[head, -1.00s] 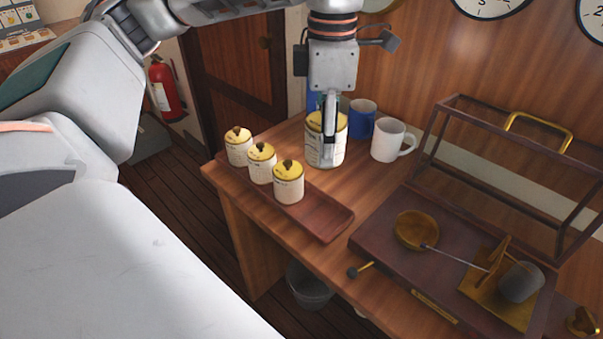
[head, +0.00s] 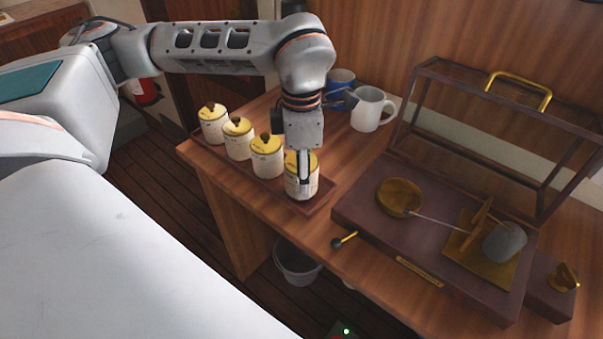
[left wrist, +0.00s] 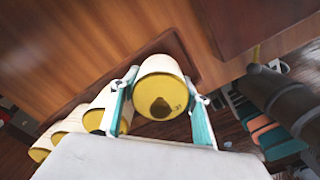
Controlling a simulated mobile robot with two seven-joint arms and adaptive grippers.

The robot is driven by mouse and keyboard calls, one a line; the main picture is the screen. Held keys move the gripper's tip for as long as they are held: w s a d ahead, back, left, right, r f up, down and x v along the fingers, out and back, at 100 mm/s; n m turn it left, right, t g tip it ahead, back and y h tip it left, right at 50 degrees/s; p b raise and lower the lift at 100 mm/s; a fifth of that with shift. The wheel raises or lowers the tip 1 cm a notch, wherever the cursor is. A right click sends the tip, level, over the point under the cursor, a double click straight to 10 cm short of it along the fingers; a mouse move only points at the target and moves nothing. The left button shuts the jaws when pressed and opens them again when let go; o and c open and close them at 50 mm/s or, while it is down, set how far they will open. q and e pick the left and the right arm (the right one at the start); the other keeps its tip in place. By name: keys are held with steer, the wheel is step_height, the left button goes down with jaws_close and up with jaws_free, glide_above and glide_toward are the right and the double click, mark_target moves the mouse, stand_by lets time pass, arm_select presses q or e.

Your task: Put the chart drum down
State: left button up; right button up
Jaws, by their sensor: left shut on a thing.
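The chart drum (head: 296,187), a cream cylinder with a yellow top and dark knob, is upright between the fingers of my left gripper (head: 304,178). It is at the near right end of the long wooden tray (head: 322,200), in line with three similar drums (head: 238,140). I cannot tell whether its base touches the tray. In the left wrist view the chart drum (left wrist: 160,78) sits between the two fingers of the left gripper (left wrist: 162,98), with the other drums to its left. My right gripper is not in view.
A glass-sided case with an open lid (head: 430,210) and a brass dish stands to the right. A white mug (head: 370,110) and a blue mug (head: 341,88) stand behind. A bin (head: 296,262) is on the floor below the desk's front edge.

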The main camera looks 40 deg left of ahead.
arm_select(q)
steer(key=shift+f, duration=0.2)
steer(key=shift+f, duration=0.15)
steer(key=o, duration=1.2)
steer(key=shift+o, duration=0.2)
step_height(320, 180, up, 12)
steer(key=shift+r+p, duration=0.25)
steer(key=shift+p, duration=0.35)
